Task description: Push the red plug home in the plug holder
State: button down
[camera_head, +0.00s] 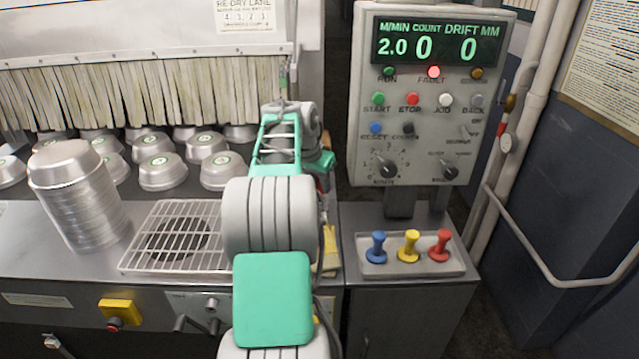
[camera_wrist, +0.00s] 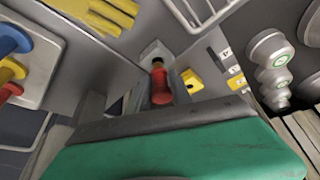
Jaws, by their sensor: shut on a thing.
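My gripper (camera_wrist: 162,92) shows in the wrist view, shut on a red plug (camera_wrist: 160,82). The plug points away from my gripper toward a pale grey block (camera_wrist: 153,49) on the grey cabinet front, which looks like the plug holder. The plug's far end lines up with the block's dark opening. Its red body shows outside the block, and I cannot tell how deep the tip sits. In the head view my arm hides my gripper, the held plug and this block.
A tray (camera_head: 375,270) at the right holds a blue plug (camera_head: 376,247), a yellow plug (camera_head: 409,246) and another red plug (camera_head: 440,246). A wire rack (camera_head: 150,250) and a pan stack (camera_head: 80,205) stand left. A control panel (camera_head: 425,200) stands behind the tray.

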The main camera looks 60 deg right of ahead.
jog(key=shift+f+b, duration=0.95)
jog(key=shift+f, duration=0.45)
dwell(0.5)
jog(key=c, duration=1.1)
grip_release()
jog(key=v, duration=0.8)
